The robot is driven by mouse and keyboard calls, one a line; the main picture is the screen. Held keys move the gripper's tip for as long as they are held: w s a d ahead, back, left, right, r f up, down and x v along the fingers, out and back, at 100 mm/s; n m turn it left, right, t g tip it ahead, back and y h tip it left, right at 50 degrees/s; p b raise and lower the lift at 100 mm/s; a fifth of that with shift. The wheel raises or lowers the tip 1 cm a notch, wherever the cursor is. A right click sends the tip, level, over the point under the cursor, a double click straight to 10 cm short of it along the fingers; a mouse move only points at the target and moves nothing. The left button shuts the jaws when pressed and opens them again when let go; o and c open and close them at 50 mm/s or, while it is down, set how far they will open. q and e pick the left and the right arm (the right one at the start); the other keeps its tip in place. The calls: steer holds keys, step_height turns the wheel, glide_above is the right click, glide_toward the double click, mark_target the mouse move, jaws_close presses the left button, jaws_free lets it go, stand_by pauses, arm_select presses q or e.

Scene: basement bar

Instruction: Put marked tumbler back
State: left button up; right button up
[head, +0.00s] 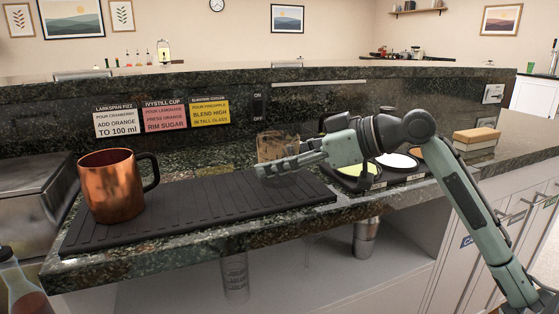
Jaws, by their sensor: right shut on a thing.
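My right gripper (268,170) reaches in from the right, over the back right part of the black ribbed bar mat (195,205). Another clear glass with dark marks (235,277) stands on the shelf below the counter. My left gripper is not in view.
A copper mug (112,187) stands on the mat's left end. Round rimming dishes (358,171) sit right of the mat, partly behind my arm. A metal cup (366,238) is below the counter. Recipe cards (165,116) hang on the back ledge. The middle of the mat is clear.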

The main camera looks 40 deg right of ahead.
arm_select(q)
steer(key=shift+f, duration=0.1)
arm_select(e)
steer(key=shift+f, duration=0.1)
steer(key=o, duration=1.4)
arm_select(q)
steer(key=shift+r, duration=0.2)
arm_select(e)
steer(key=shift+o, duration=0.2)
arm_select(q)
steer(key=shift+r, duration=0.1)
arm_select(e)
steer(key=shift+s+d+r, duration=0.15)
steer(key=shift+s+r, duration=0.05)
steer(key=v, duration=1)
steer(key=shift+s+d+r+b, duration=0.15)
steer(key=shift+s+b, duration=0.1)
steer(key=shift+b, duration=0.1)
steer(key=shift+s+d+r, duration=0.15)
steer(key=shift+s+d, duration=0.05)
steer(key=shift+s, duration=0.15)
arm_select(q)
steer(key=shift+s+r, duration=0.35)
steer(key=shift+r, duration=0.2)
